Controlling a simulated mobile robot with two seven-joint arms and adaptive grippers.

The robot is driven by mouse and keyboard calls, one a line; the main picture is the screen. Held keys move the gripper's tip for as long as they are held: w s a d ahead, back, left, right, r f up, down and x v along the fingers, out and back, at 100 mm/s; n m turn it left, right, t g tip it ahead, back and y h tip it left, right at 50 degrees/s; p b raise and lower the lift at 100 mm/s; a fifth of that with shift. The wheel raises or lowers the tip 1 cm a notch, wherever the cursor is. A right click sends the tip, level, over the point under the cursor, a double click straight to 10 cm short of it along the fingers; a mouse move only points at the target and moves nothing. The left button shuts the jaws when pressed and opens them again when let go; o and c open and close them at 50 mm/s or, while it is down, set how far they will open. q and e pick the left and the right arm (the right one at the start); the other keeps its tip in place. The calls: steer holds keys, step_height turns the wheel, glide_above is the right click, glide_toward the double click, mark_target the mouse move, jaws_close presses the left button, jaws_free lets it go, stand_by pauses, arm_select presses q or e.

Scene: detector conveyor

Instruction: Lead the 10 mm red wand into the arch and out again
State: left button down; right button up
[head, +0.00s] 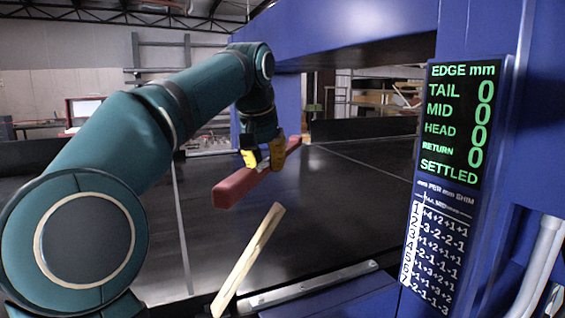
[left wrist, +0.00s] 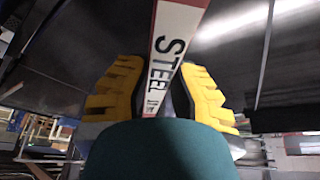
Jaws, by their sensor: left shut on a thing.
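The red wand (head: 240,186) is a long bar held above the black conveyor belt (head: 345,170). My left gripper (head: 263,156), with yellow fingers, is shut on it. In the left wrist view the wand (left wrist: 178,45) shows a pale face with red edges and the word STEEL, between the yellow fingers (left wrist: 160,98). The blue arch (head: 340,40) spans the belt. The wand's far end overlaps the foot of the arch's far post in the picture; I cannot tell whether it is inside the opening. My right gripper is out of view.
A display (head: 460,125) on the near post reads TAIL, MID, HEAD and RETURN 0, and SETTLED. A shim chart (head: 440,250) is below it. The belt right of the wand is clear.

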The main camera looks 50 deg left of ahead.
arm_select(q)
steer(key=s+a, duration=0.4)
steer(key=s, duration=1)
steer(key=shift+s+b, duration=0.3)
steer(key=shift+a, duration=0.1)
